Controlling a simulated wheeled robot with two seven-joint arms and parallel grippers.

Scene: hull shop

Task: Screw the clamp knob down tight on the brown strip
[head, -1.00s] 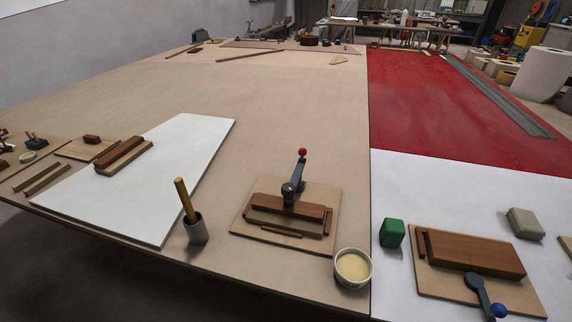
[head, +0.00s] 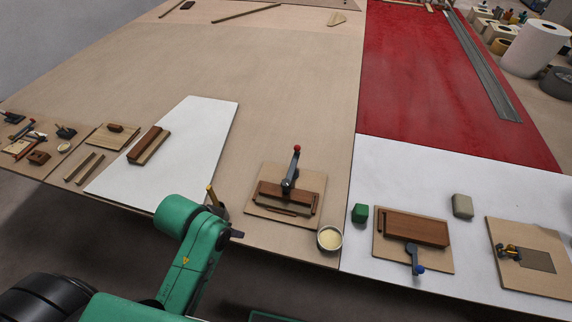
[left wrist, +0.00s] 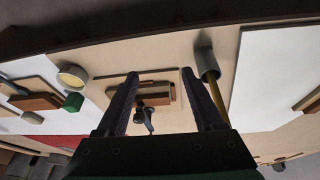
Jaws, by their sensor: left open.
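On the board at far right in the head view is a small dark clamp with a brass-coloured knob (head: 512,252). Beside it lies a flat grey-brown piece (head: 538,261); I cannot tell whether this is the brown strip or whether the clamp presses on it. My left gripper (left wrist: 160,73) shows open and empty in the left wrist view, its two dark fingers spread. Beyond them is the board with the red-knobbed lever clamp (head: 290,170) and a brown block (head: 270,193). In the head view my green left arm hides most of that gripper. My right gripper is not in view.
A grey cup (left wrist: 206,62) with a yellow stick stands close to my left gripper's fingers. A bowl (head: 330,238), a green block (head: 360,212) and a board with a blue-knobbed lever (head: 413,258) lie between my arm and the far right board. The white panel (head: 175,150) has bare room.

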